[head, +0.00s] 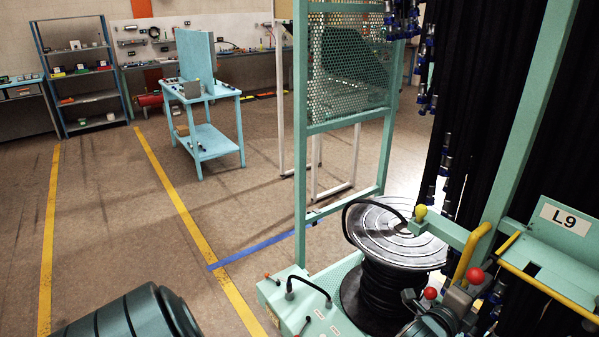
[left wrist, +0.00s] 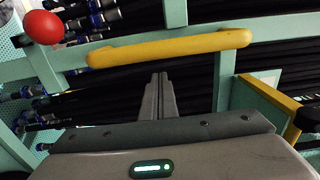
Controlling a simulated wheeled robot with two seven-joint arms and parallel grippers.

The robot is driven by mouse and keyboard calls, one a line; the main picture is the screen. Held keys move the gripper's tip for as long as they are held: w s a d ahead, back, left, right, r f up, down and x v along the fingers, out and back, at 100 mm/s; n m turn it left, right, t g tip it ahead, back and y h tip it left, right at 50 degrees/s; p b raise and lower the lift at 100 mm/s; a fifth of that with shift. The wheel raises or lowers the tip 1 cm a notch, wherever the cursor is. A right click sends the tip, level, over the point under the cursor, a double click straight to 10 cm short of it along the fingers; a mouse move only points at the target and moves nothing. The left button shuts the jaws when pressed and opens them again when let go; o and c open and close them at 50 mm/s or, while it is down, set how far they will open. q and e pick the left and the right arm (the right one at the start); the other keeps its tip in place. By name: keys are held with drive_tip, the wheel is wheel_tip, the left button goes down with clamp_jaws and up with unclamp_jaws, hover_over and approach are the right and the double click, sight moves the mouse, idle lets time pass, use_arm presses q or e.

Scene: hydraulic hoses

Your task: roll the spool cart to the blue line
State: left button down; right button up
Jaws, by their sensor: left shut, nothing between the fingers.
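The spool cart is a teal frame with a perforated panel, and its base (head: 283,306) is at the lower middle of the head view. A spool (head: 391,232) wound with black hose stands on it. The blue line (head: 255,251) lies on the floor beyond the base and runs behind the cart's post. My left gripper (head: 459,291) is low at the right, partly hidden among cart parts. In the left wrist view its fingers (left wrist: 162,77) are shut and empty, with their tips just short of a yellow handle (left wrist: 168,48). My right gripper is not in view.
Black hoses with blue fittings (head: 432,105) hang at the right, beside a panel marked L9 (head: 565,218). A red knob (left wrist: 43,27) is left of the handle in the wrist view. A teal table (head: 204,142) and shelves (head: 75,75) stand behind. Floor between yellow lines is clear.

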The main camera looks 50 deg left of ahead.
sight(460, 274)
use_arm(q)
drive_tip(key=a+p, duration=0.1)
drive_tip(key=a, duration=0.2)
drive_tip(key=shift+w+a, duration=0.1)
drive_tip(key=shift+a, duration=0.05)
idle(0.5)
drive_tip(key=shift+a+r, duration=0.1)
drive_tip(key=shift+a, duration=0.65)
drive_tip(key=a, duration=0.3)
drive_tip(key=shift+a+p, duration=0.15)
drive_tip(key=shift+p, duration=0.15)
drive_tip(key=shift+w+a, duration=0.1)
drive_tip(key=shift+a, duration=0.7)
